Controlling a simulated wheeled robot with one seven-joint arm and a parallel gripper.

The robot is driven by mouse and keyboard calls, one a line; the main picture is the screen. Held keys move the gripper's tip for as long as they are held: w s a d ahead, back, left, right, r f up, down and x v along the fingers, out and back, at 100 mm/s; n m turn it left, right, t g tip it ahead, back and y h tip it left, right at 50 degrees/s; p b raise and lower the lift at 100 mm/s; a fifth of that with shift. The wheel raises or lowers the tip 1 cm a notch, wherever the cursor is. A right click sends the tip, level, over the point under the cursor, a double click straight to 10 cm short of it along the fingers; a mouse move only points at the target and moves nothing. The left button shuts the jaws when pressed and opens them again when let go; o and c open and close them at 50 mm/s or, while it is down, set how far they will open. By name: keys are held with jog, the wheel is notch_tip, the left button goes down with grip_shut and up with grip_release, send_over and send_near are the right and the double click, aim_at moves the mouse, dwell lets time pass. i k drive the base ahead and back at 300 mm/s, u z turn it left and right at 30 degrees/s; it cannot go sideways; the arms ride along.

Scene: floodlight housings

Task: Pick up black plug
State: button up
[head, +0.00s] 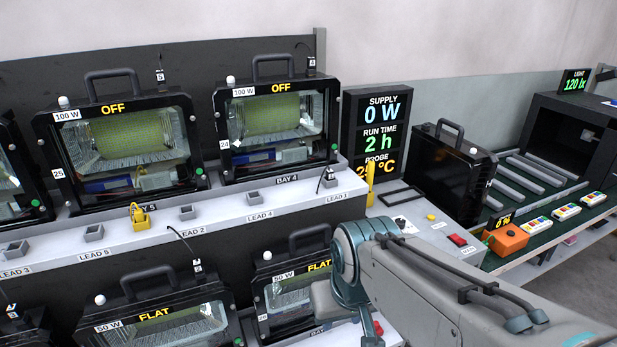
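A yellow plug (140,213) sits in another holder on the same ledge, farther left. My arm reaches in from the lower right, and its wrist end is in front of the lower row of floodlights, below and right of the black plug. My gripper's fingers do not show.
Floodlights marked OFF (114,109) stand behind the ledge. Floodlights marked FLAT (155,314) stand lower in front. Several grey holders (187,213) on the ledge look empty. A display board (376,132) and a black case (446,178) stand right, beside a roller bench with an orange box (506,238).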

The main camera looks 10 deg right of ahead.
aim_at(329, 175)
jog(key=u, duration=0.2)
jog(key=i, duration=0.65)
jog(key=z, duration=1.05)
